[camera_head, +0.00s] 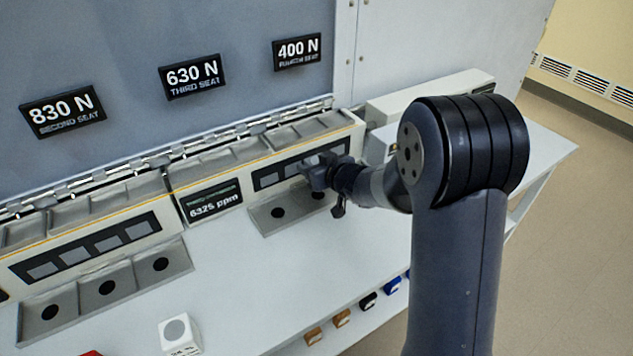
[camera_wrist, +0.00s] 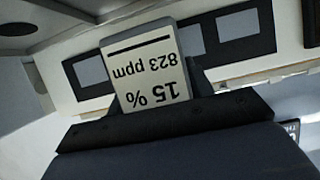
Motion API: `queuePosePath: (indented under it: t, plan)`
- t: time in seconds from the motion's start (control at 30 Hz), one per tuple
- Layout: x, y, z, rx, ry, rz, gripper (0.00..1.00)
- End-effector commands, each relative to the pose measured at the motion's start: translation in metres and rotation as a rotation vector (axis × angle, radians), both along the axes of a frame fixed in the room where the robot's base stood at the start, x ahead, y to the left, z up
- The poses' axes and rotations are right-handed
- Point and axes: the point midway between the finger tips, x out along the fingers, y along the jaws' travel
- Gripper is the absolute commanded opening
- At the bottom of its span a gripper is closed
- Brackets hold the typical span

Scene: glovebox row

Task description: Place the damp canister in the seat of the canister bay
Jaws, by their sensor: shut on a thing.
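My gripper (camera_head: 318,172) is shut on a white canister (camera_wrist: 146,68) whose label reads "15 %" and "823 ppm", upside down in the wrist view. That gripper (camera_wrist: 155,95) has a dark finger on each side of it. In the head view the held canister cannot be made out clearly. The gripper is in front of the right-hand bay (camera_head: 262,158), close to its dark window strip and above its grey ledge (camera_head: 296,216) with dark round holes. Whether the canister touches the bay cannot be told. Another white canister (camera_head: 172,349) with a round grey top stands on the bench.
A middle panel (camera_head: 212,204) reads 6325 ppm. The left bay (camera_head: 90,252) has a ledge with several round holes. Signs above read 830 N (camera_head: 62,112), 630 N (camera_head: 192,76) and 400 N (camera_head: 297,51). Coloured blocks (camera_head: 341,318) line the bench's front edge. The bench (camera_head: 250,275) between is clear.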

Motion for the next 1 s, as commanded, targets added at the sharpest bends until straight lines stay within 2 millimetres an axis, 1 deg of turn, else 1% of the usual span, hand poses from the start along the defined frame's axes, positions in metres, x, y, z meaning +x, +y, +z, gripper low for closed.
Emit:
queuePosePath:
  t: [0.07, 0.23, 0.3, 0.4, 0.6, 0.73, 0.77, 1.0]
  plan:
    - [0.0, 0.0, -0.007, 0.001, 0.001, 0.0, 0.24]
    - [0.0, 0.0, -0.032, 0.0, 0.004, -0.001, 0.24]
    - [0.0, 0.0, -0.039, 0.0, 0.001, 0.0, 0.24]
    - [0.0, 0.0, -0.042, 0.0, -0.001, -0.001, 0.24]
    - [0.0, 0.0, -0.041, 0.0, -0.001, -0.001, 0.24]
    - [0.0, 0.0, -0.046, 0.0, -0.001, -0.001, 0.24]
    - [0.0, 0.0, -0.045, 0.0, -0.001, -0.001, 0.51]
    - [0.0, 0.0, -0.044, 0.0, 0.0, -0.001, 0.7]
